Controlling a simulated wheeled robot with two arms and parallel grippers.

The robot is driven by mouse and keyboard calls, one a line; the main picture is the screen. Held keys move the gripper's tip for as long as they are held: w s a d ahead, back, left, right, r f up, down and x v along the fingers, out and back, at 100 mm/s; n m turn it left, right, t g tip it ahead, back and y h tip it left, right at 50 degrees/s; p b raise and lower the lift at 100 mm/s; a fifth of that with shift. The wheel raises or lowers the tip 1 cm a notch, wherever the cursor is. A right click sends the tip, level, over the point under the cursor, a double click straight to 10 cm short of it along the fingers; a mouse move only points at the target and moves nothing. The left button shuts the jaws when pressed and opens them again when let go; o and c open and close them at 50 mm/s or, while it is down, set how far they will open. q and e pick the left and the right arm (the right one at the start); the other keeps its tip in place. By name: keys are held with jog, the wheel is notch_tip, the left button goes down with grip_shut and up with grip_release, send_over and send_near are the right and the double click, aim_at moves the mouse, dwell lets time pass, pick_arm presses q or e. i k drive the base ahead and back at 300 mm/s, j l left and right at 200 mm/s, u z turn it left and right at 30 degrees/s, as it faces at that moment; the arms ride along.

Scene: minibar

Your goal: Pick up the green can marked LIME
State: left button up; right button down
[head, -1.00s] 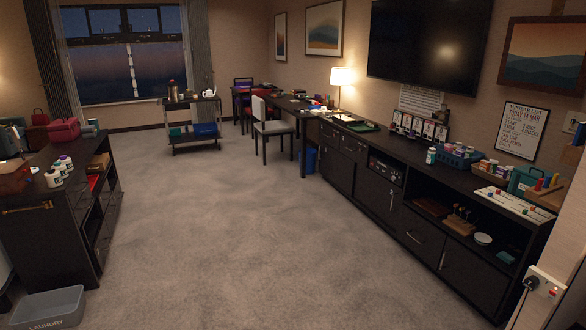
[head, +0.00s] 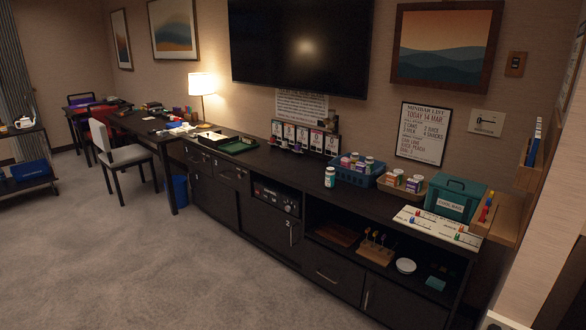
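No can with a readable LIME mark shows in the head view. A small white and green can or bottle (head: 330,177) stands alone on the long dark counter, left of the blue crate; its label is too small to read. Several small containers stand in the blue crate (head: 352,178), and several more in a tan tray (head: 401,188) to its right. Their labels cannot be read. Neither of my grippers is in view.
The dark counter (head: 250,170) runs along the wall, with open shelves below at right. A teal cool box (head: 455,199) and a white board with coloured pegs (head: 437,229) stand at its right end. The carpet (head: 150,260) in front is clear.

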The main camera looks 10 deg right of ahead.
aim_at(369, 160)
jog(key=i+l+z, duration=0.1)
jog(key=i+z, duration=0.75)
jog(key=i+j+z, duration=0.15)
jog(key=z, duration=0.25)
jog(key=i+l+u, duration=0.1)
jog(key=i+u, duration=0.2)
jog(key=i+l+u, duration=0.35)
jog(key=i+j, duration=0.1)
